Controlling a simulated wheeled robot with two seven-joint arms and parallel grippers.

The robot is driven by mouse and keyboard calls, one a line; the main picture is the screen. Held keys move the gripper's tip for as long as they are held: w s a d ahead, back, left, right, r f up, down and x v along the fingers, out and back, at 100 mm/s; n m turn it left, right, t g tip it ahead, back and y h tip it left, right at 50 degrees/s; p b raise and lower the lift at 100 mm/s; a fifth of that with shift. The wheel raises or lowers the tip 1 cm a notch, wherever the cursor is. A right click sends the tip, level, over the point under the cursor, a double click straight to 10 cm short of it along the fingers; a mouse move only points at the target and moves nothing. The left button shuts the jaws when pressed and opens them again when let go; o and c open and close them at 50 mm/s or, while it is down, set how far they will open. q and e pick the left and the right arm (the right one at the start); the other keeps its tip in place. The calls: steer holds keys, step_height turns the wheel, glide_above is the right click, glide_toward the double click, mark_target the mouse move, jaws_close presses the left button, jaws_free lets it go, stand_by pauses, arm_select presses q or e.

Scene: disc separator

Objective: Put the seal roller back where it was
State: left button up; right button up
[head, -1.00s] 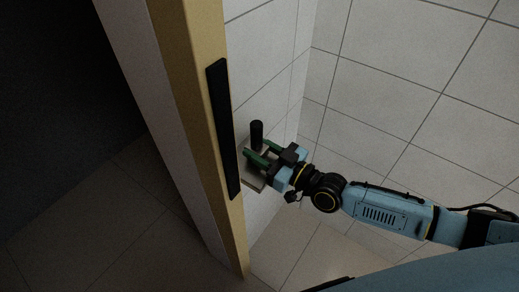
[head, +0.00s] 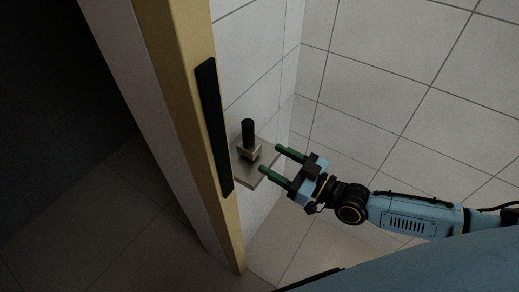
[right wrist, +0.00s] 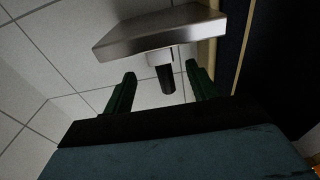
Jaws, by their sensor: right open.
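The seal roller (head: 248,134), a black upright cylinder on a small beige block, stands on a small grey wall shelf (head: 262,174) in the head view. My right gripper (head: 269,157) is open and empty to the right of the roller, its green fingers pointing at it and apart from it. In the right wrist view the roller's dark handle (right wrist: 166,79) shows beyond and between the open fingers, with the metallic shelf (right wrist: 160,30) above it in the picture. My left gripper is not in view.
A yellowish door-frame edge (head: 185,100) with a long black strip (head: 212,125) stands just left of the shelf. A tiled wall (head: 400,75) lies behind and to the right. Tiled floor shows below. The space right of the shelf is free around my right arm.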

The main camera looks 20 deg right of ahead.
steer(key=shift+v, duration=2.3)
steer(key=s+d+f+m+g+h, duration=0.1)
steer(key=d+f+h, duration=0.2)
steer(key=f, duration=0.6)
steer(key=s+d+f+m+g+h, duration=0.1)
steer(key=d+f+g+h, duration=0.15)
steer(key=f, duration=0.65)
steer(key=s+d+f+m+g+h, duration=0.1)
steer(key=d+f+h, duration=0.15)
steer(key=f, duration=0.65)
steer(key=s+a+f+g+h, duration=0.1)
steer(key=s+f+g, duration=0.2)
steer(key=s+f, duration=0.3)
steer(key=s+a+f+m+g+h, duration=0.1)
steer(key=s+f+g, duration=0.2)
steer(key=s, duration=1.1)
steer(key=s+a+f+m+g+h, duration=0.1)
steer(key=s+f+g, duration=0.2)
steer(key=s+f, duration=0.6)
steer(key=shift+s+a+h, duration=0.3)
steer(key=shift+s+a, duration=0.05)
steer(key=shift+s, duration=0.4)
steer(key=shift+f, duration=0.15)
